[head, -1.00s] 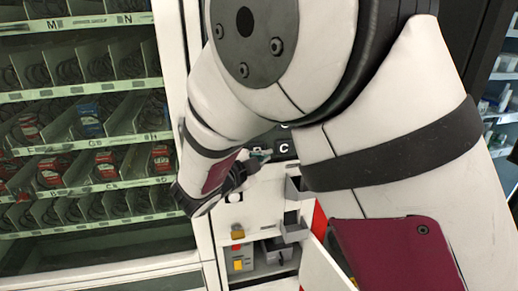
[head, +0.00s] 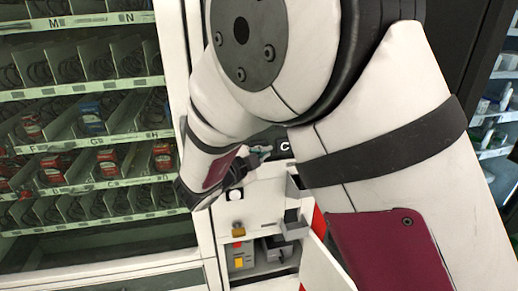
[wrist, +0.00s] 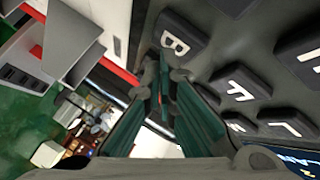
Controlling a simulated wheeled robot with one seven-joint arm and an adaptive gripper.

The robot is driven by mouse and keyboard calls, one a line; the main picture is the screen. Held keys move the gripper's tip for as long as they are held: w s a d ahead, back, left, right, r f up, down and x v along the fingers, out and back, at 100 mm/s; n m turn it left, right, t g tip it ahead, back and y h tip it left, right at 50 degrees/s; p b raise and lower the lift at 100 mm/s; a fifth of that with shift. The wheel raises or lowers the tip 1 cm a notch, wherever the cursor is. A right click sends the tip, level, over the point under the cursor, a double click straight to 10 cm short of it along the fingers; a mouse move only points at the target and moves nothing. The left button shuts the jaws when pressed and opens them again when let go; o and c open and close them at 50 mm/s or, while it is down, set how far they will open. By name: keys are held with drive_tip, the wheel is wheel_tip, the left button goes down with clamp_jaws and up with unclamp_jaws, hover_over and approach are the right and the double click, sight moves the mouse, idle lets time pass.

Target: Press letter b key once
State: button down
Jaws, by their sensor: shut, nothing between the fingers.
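The letter B key (wrist: 190,48) is a dark raised key with a white B, near the top middle of the wrist view. My gripper (wrist: 163,62) is shut and empty, with its green-grey fingers meeting at the lower left edge of the B key. I cannot tell whether the tips touch the key. In the head view my gripper (head: 262,151) is beside the C key (head: 285,147), to its left. The B key cannot be made out there, behind my arm and gripper.
Other keys, such as the F key (wrist: 238,84), lie to the right on the dark keypad panel (wrist: 235,40). Below the keypad in the head view are a white panel and an open compartment (head: 275,268). Glass-fronted shelves (head: 95,240) with products stand left.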

drive_tip(key=shift+w+a, duration=0.15)
drive_tip(key=shift+w, duration=0.3)
idle(0.6)
drive_tip(key=shift+s, duration=0.1)
drive_tip(key=shift+s+d+p, duration=0.25)
drive_tip(key=shift+s+p, duration=0.5)
drive_tip(key=shift+s, duration=0.05)
drive_tip(key=s+p, duration=0.1)
drive_tip(key=s, duration=0.1)
drive_tip(key=s+d+p, duration=0.1)
drive_tip(key=s+p, duration=0.1)
drive_tip(key=shift+s+d+p, duration=0.2)
drive_tip(key=shift+s+p, duration=0.1)
drive_tip(key=shift+s, duration=0.1)
idle(0.7)
